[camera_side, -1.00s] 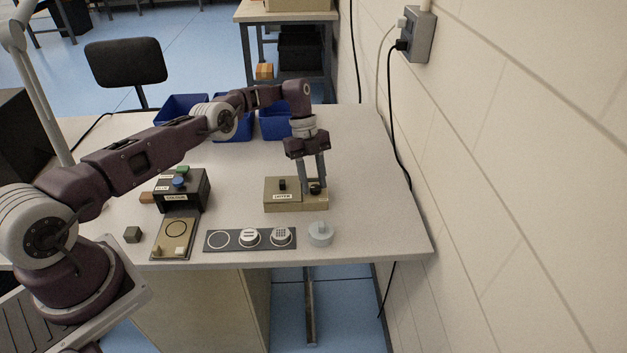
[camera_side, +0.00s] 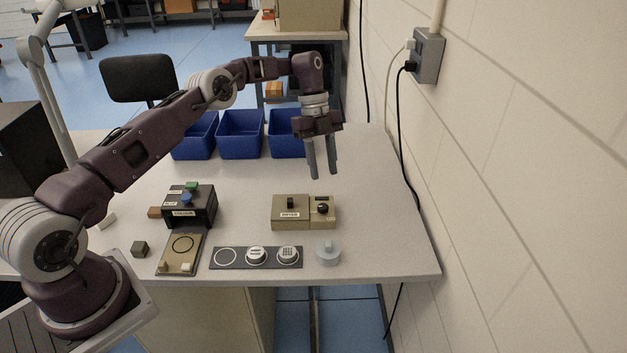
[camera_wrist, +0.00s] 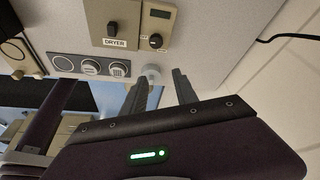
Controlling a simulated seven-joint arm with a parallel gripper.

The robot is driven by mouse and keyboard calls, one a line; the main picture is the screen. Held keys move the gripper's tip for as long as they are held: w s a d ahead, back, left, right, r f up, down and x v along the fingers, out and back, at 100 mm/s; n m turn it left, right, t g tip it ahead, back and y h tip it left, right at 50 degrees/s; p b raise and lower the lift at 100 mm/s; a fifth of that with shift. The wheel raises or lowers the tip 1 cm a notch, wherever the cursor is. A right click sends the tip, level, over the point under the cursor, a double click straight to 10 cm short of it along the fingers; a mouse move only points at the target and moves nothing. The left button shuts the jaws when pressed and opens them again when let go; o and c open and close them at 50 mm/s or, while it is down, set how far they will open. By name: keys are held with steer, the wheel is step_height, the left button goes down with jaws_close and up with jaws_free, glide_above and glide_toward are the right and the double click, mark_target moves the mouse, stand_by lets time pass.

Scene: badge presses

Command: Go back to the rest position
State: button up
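My gripper (camera_side: 322,176) hangs above the table, over and a little behind the tan dryer box (camera_side: 290,212), and touches nothing. Its two fingers point down with a gap between them, and nothing is held. In the wrist view the gripper (camera_wrist: 158,78) also shows two separated, empty fingers. The dryer box (camera_wrist: 118,12) has a black switch (camera_side: 290,202) and a black knob (camera_side: 323,208) on a smaller box at its right.
A black press box (camera_side: 190,207) with blue and green buttons stands left. A dark strip (camera_side: 240,258) with two white badges and a grey knobbed disc (camera_side: 328,252) lie in front. Blue bins (camera_side: 240,133) stand behind. A wall (camera_side: 520,150) bounds the right.

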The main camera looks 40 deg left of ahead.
steer(key=s+d+r+n+t+y, duration=0.1)
steer(key=s+d+r+n, duration=0.15)
steer(key=r, duration=0.55)
steer(key=s+d+r+n+t+y, duration=0.1)
steer(key=s+d+r+n, duration=0.15)
steer(key=r, duration=0.65)
steer(key=s+r+n+t+y, duration=0.1)
steer(key=s+r+n+t, duration=0.1)
steer(key=s+r+n, duration=0.5)
steer(key=s+d+f+n+t, duration=0.1)
steer(key=s+n+t, duration=0.2)
steer(key=s+n, duration=0.7)
steer(key=s, duration=1.6)
steer(key=shift+s+f+y, duration=0.35)
steer(key=shift+s+y, duration=0.05)
